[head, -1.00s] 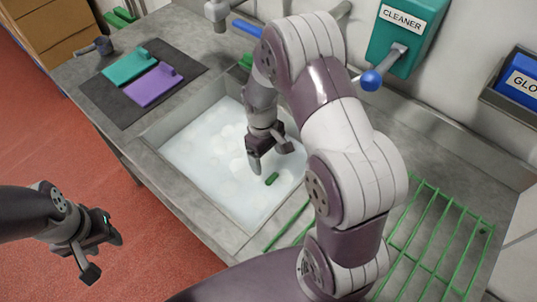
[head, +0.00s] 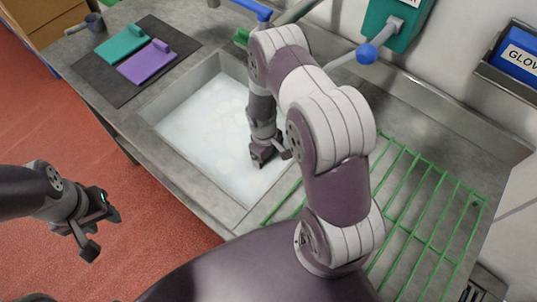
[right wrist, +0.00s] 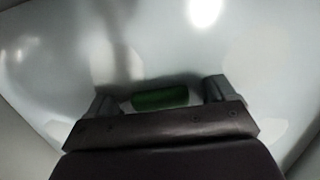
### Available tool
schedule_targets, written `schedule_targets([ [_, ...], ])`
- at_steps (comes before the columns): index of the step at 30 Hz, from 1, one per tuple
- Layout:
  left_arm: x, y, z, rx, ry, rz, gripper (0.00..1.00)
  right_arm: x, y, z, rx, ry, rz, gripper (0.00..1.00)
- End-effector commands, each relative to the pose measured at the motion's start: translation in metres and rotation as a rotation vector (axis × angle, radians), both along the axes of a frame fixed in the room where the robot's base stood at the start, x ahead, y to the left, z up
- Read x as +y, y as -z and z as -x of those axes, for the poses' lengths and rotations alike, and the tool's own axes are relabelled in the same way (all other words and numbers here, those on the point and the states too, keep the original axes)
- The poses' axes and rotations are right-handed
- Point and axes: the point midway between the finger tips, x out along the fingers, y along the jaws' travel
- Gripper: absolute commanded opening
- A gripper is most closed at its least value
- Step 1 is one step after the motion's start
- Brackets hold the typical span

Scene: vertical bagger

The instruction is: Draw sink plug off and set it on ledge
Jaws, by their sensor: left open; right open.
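The sink (head: 180,98) holds cloudy whitish water. My right gripper (head: 272,158) reaches down into it. In the right wrist view, a short green bar (right wrist: 160,99), which looks like the handle of the sink plug, lies between the two open fingers of that gripper (right wrist: 160,95). I cannot tell whether the fingers touch it. The rest of the plug is not visible, and in the head view the gripper hides the bar. My left gripper (head: 101,232) is open and empty over the red floor, left of the counter.
A dark mat (head: 125,88) with a teal board (head: 122,44) and a purple board (head: 147,63) lies left of the sink. A green wire rack (head: 425,215) lies to the right. A teal dispenser (head: 392,25) with a blue-knobbed lever (head: 367,54) hangs on the wall behind.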

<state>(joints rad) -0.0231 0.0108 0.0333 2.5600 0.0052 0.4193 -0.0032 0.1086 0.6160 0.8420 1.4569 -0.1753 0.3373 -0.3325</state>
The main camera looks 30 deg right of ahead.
Motion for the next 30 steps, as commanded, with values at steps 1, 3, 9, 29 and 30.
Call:
schedule_targets([
  [1, 0.000, 0.000, 0.000, 0.000, 0.000, 0.000, 0.43, 0.000, 0.000, 0.000, 0.000, 0.000, 0.000, 0.80],
  [3, 0.000, 0.000, 0.000, 0.000, 0.000, 0.000, 0.43, 0.000, 0.000, 0.000, 0.000, 0.000, 0.000, 0.57],
  [9, 0.000, 0.000, 0.000, 0.000, 0.000, 0.000, 0.43, 0.000, 0.000, 0.000, 0.000, 0.000, 0.000, 0.24],
  [29, 0.000, -0.034, 0.000, 0.000, 0.000, 0.000, 0.43, 0.000, -0.038, 0.000, 0.000, 0.000, 0.000, 0.24],
  [30, 0.000, -0.035, 0.000, 0.000, 0.000, 0.000, 0.43, 0.000, -0.039, 0.000, 0.000, 0.000, 0.000, 0.24],
])
